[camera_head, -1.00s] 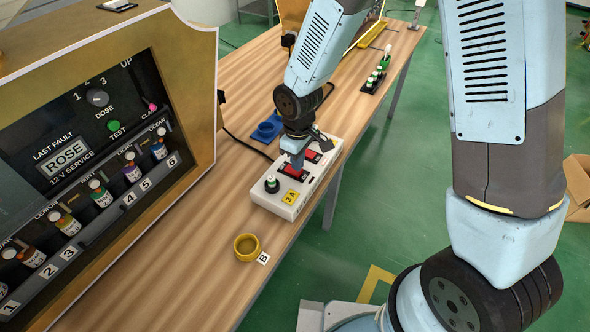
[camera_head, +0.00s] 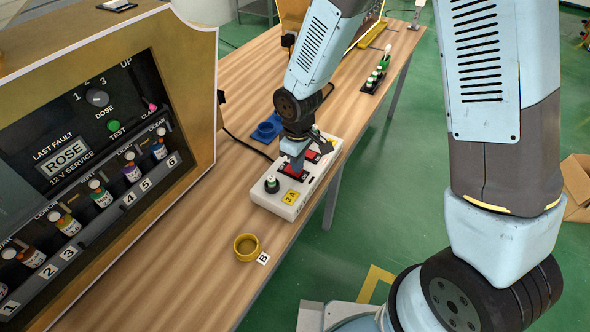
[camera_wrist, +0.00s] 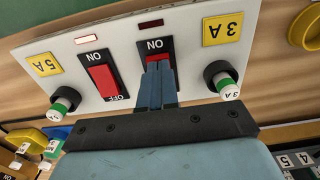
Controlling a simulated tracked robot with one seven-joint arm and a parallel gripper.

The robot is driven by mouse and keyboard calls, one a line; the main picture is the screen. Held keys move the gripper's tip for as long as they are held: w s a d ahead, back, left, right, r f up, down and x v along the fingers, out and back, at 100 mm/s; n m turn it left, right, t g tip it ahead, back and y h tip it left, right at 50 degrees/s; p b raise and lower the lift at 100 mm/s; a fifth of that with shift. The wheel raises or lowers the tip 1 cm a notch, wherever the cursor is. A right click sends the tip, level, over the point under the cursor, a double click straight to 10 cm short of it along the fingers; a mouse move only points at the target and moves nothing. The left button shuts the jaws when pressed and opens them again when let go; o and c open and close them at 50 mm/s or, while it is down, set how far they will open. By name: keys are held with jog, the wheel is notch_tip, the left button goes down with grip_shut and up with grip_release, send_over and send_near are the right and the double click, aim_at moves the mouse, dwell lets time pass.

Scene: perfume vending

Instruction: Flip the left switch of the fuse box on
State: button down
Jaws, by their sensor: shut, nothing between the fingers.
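The white fuse box (camera_head: 318,182) lies on the wooden table and also fills the upper wrist view (camera_wrist: 190,45). It has two red rocker switches. The switch beside the yellow 3A label (camera_wrist: 222,29) is partly hidden behind my gripper (camera_wrist: 157,68); a strip of its red (camera_wrist: 160,57) shows. The other switch (camera_wrist: 102,80), nearer the 5A label (camera_wrist: 46,64), is uncovered. The lamp above it (camera_wrist: 88,39) glows; the lamp above the 3A-side switch (camera_wrist: 151,24) is dark. My gripper (camera_head: 295,170) is shut and empty, its tips at the 3A-side switch; contact is unclear.
Green-and-white fuse knobs stand up at the box's ends, one (camera_wrist: 229,88) close right of my fingers. A yellow ring-shaped cup (camera_head: 246,247) and blue holder (camera_head: 267,129) lie nearby. The vending machine (camera_head: 200,60) stands to the left. Table is clear between.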

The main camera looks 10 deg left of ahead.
jog(key=shift+f, duration=0.45)
dwell(0.3)
jog(key=shift+r, duration=3.55)
